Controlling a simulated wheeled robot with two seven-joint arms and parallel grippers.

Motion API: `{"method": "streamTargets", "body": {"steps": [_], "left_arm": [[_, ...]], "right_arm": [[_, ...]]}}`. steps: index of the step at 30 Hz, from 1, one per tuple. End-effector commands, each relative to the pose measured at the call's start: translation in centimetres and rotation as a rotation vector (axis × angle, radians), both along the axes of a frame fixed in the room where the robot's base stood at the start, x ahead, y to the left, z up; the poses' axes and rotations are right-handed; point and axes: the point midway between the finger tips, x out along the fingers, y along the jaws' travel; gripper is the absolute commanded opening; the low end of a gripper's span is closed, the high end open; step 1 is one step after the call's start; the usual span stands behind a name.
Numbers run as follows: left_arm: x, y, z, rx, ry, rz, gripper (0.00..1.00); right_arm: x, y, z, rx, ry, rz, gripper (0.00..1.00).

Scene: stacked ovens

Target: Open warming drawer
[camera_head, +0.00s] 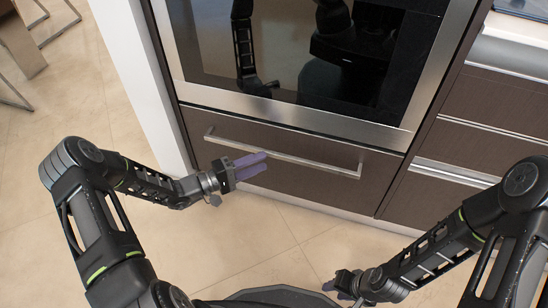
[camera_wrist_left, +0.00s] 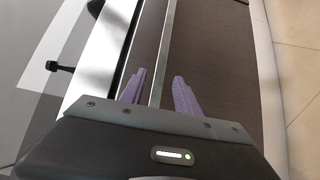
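The warming drawer (camera_head: 290,178) is a dark brown front below the oven, and it looks shut and flush. Its long silver bar handle (camera_head: 318,164) runs across the upper part of the front. My left gripper (camera_head: 262,164) is at the left half of the handle, its purple fingers overlapping the bar in the head view. In the left wrist view the fingers (camera_wrist_left: 160,88) are apart, with the handle (camera_wrist_left: 164,50) running between them. I cannot tell how deep the bar sits between them. My right gripper (camera_head: 338,282) is low at the bottom, small and partly hidden, away from the drawer.
The oven (camera_head: 335,60) with dark glass and a steel frame is above the drawer. Brown drawers (camera_head: 490,110) with silver handles stand at the right. A white panel (camera_head: 140,70) borders the left side. The tiled floor (camera_head: 250,235) in front of the drawer is clear apart from my arms.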

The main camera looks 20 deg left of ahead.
Motion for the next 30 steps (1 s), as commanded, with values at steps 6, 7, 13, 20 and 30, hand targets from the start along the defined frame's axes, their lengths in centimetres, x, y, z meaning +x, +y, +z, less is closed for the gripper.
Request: {"method": "streamTargets", "body": {"steps": [6,7,13,20,30], "left_arm": [[2.3,-2.8,-0.2,-0.001,-0.001,-0.003,0.38],[2.5,-3.1,-0.2,-0.001,-0.001,-0.004,0.38],[3.6,-4.2,-0.1,0.000,0.000,-0.001,0.38],[3.7,-4.3,0.0,0.001,0.001,-0.001,0.38],[3.7,-4.2,0.0,-0.001,0.001,-0.001,0.13]], "right_arm": [[0.2,0.0,-1.2,-0.001,-0.004,-0.003,0.36],[0.2,0.0,-1.3,-0.001,-0.005,-0.003,0.36],[0.3,0.0,-1.6,-0.001,-0.007,-0.004,0.36],[0.3,0.1,-1.6,-0.001,-0.007,-0.004,0.36],[0.2,0.0,-1.6,-0.001,-0.007,-0.004,0.36]]}}
